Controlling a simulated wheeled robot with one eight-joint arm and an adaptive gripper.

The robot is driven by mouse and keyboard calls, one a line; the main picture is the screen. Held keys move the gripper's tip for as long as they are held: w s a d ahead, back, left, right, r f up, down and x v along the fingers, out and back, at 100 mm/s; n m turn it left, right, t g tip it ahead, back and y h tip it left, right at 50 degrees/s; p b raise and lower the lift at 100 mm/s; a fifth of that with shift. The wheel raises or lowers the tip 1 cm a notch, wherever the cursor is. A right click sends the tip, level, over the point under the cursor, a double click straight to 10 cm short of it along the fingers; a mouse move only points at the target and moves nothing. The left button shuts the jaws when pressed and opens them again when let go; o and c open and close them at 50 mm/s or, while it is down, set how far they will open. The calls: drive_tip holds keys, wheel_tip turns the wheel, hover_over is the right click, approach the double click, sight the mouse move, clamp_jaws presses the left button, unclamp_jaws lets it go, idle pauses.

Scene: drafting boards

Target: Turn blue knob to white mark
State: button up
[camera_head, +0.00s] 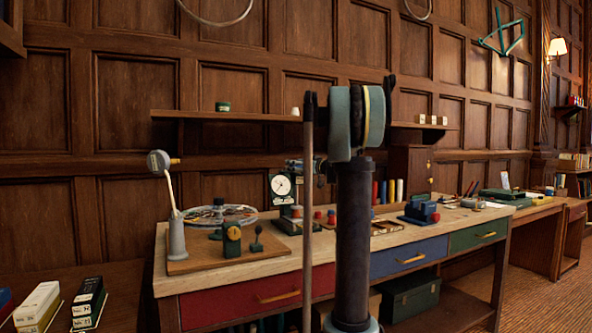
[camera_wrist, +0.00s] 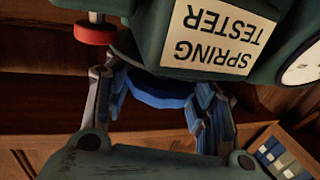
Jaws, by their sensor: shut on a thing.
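The blue knob (camera_wrist: 160,92) shows in the wrist view under the dark green body of the spring tester (camera_wrist: 150,35). My gripper (camera_wrist: 157,98) has one finger on each side of the knob and is shut on it. The knob's face and any white mark are not visible. In the head view, the spring tester's white dial (camera_head: 282,186) shows on the bench left of my arm. My gripper (camera_head: 300,166) is beside it there, partly hidden by my own arm, and the knob cannot be made out.
A wooden bench (camera_head: 215,282) with coloured drawers runs across the head view. A board with a gauge stand (camera_head: 176,238) is at the left, and blue blocks (camera_head: 420,209) are at the right. A shelf (camera_head: 240,116) crosses the wall behind. A red ring (camera_wrist: 95,33) is near the left finger.

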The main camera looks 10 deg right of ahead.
drive_tip(key=o, duration=1.1)
drive_tip(key=shift+c, duration=0.2)
drive_tip(key=shift+s+d, duration=0.1)
drive_tip(key=v, duration=1.1)
drive_tip(key=shift+s+d, duration=0.2)
drive_tip(key=shift+d, duration=0.05)
